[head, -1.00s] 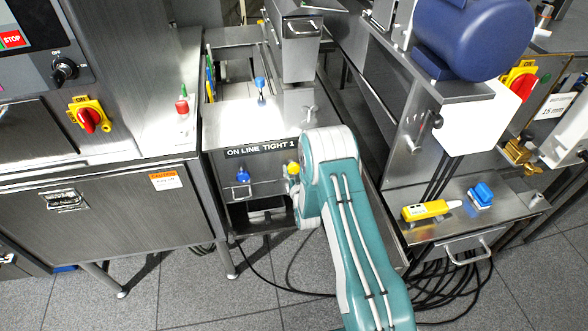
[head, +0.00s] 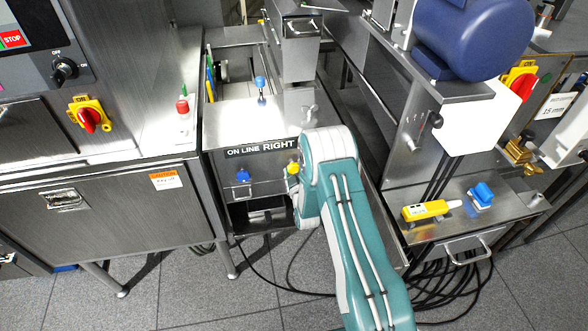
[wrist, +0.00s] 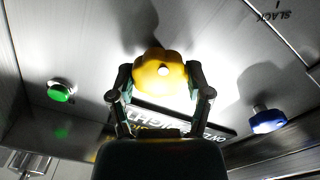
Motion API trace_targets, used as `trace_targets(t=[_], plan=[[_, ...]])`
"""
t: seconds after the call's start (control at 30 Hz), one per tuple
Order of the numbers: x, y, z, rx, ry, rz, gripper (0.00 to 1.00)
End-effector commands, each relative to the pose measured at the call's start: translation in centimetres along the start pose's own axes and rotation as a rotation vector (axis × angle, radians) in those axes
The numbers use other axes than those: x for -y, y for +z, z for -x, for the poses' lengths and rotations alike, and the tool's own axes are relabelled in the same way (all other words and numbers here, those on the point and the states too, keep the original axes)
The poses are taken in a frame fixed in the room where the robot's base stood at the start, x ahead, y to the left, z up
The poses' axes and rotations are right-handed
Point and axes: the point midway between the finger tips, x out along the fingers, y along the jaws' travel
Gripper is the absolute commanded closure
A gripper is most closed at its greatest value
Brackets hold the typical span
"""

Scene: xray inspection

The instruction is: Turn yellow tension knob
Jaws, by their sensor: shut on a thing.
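The yellow tension knob (head: 293,168) sticks out of the front of a steel unit in the head view, just left of my arm's end. In the wrist view the knob (wrist: 162,75) is a lobed yellow disc with a pale centre. The fingers of my gripper (wrist: 161,88) are shut on its left and right sides. The black label strip (head: 261,148) above the knob reads "ON LINE RIGHT".
A blue knob (head: 243,176) sits left of the yellow one, and a green button (wrist: 60,91) shows in the wrist view. A steel side table (head: 440,228) with a yellow tool (head: 426,210) stands right of my arm. Black cables lie on the floor.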

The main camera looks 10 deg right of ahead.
Motion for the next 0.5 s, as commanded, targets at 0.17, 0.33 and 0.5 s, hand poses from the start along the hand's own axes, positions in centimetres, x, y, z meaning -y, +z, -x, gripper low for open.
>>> trace_targets(t=[0.17, 0.33, 0.5], plan=[[0.11, -0.32, -0.19, -0.008, -0.002, 0.034, 0.83], [0.13, -0.33, -0.19, -0.009, -0.002, 0.041, 0.83], [0.14, -0.34, -0.19, -0.009, -0.003, 0.041, 0.83]])
